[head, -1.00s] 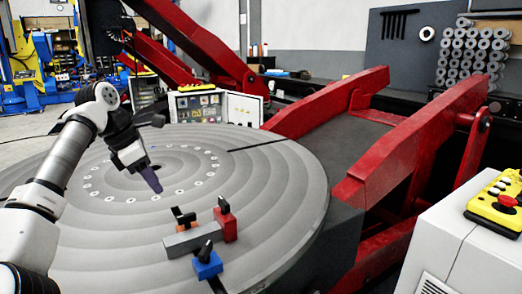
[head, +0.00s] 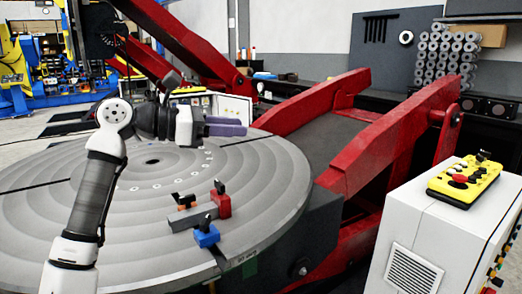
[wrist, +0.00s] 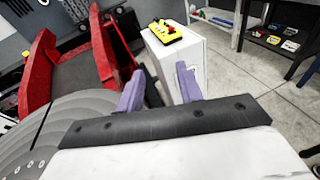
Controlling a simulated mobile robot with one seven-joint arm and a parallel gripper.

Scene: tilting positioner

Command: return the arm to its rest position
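My gripper (head: 243,126) is held above the far part of the round grey table in the head view, its purple fingers pointing right and roughly level. In the wrist view my gripper (wrist: 160,72) shows two purple fingers standing apart with nothing held between them. My arm is bent, with the lower link upright and the wrist stretched out to the right. The fingers appear clear of the table and the clamped parts.
The round grey positioner table (head: 95,225) carries a grey bar (head: 190,215) with red and blue clamps. Red frame arms (head: 385,140) stand to the right. A white cabinet (head: 425,230) with a yellow control pendant (head: 463,178) is at the right; the pendant also shows in the wrist view (wrist: 164,32).

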